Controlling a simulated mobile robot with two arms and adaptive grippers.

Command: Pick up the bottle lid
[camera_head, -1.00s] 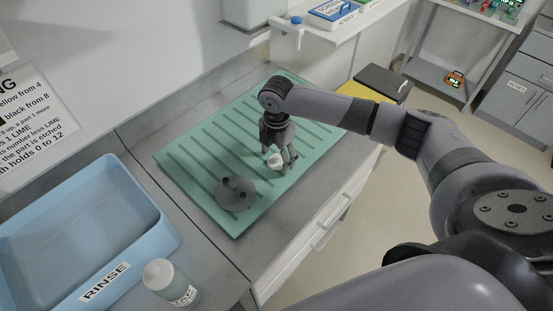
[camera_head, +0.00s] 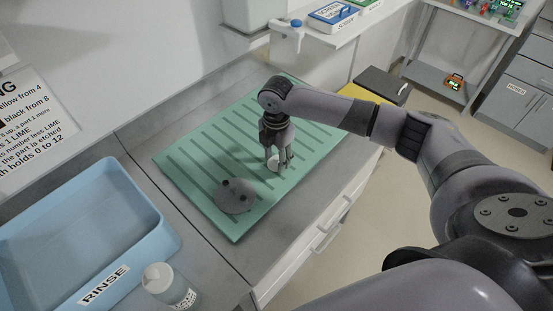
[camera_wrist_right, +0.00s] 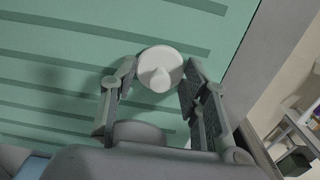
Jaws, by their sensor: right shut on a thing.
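The bottle lid (camera_head: 272,163) is small, white and round. It is at the fingertips of my right gripper (camera_head: 279,165), low over the green ribbed mat (camera_head: 205,152). Whether the lid touches the mat is hard to tell. My left gripper is not in view.
A grey round part (camera_head: 234,196) with dark holes lies on the mat beside the gripper. A blue RINSE tray (camera_head: 140,245) stands at the left. A labelled bottle (camera_head: 172,288) with a pale top stands at its front corner. The counter edge with drawers lies right of the mat.

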